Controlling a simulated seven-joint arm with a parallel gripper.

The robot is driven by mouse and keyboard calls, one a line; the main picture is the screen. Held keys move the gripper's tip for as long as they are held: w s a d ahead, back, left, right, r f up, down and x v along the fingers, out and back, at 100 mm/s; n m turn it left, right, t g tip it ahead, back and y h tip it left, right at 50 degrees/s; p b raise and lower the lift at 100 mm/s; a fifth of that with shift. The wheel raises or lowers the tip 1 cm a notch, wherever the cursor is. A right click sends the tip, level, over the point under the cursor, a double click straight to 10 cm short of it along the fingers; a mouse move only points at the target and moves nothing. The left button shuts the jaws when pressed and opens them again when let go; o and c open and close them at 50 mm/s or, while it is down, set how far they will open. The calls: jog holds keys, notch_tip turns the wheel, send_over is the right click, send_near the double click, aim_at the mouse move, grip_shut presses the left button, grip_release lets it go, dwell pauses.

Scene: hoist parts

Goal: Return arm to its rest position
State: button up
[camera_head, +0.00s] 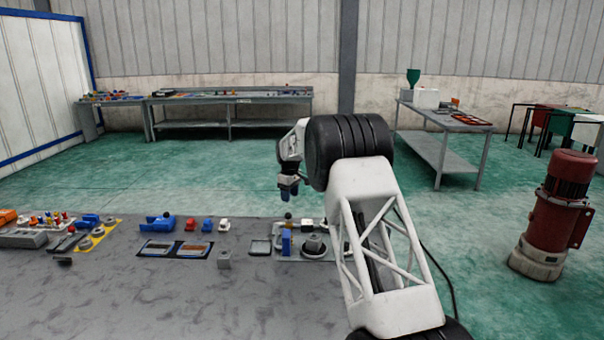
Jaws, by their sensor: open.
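My gripper (289,190) hangs at the end of my white and black arm, above the far edge of the grey table (150,300).
The near table surface is clear. A red motor-like machine (556,215) stands on the green floor at right. Workbenches (230,100) stand behind.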

jog(key=s+d+r+m, duration=0.2)
jog(key=s+d+r, duration=0.3)
jog(key=s+r, duration=0.25)
jog(key=s+d+r+m, duration=0.1)
jog(key=s+d+r, duration=0.3)
jog(key=s+r, duration=0.35)
jog(key=s+d+r+m, duration=0.1)
jog(key=s+d+r, duration=0.2)
jog(key=s, duration=0.4)
jog(key=s+d+r+m+t, duration=0.1)
jog(key=s+d+r, duration=0.1)
jog(key=s, duration=0.5)
jog(key=s+d+r+m, duration=0.1)
jog(key=s+d+r, duration=0.2)
jog(key=s, duration=0.4)
jog(key=s+d+m+t, duration=0.1)
jog(key=s+d+m, duration=0.15)
jog(key=s, duration=0.95)
jog(key=s+d+m, duration=0.1)
jog(key=s+d, duration=0.2)
jog(key=s, duration=0.8)
jog(key=s+d+f+m, duration=0.1)
jog(key=s+f, duration=0.3)
jog(key=s, duration=0.6)
jog(key=s+d+f+m, duration=0.1)
jog(key=s+f, duration=0.3)
jog(key=s, duration=0.6)
jog(key=shift+d+f+t, duration=0.3)
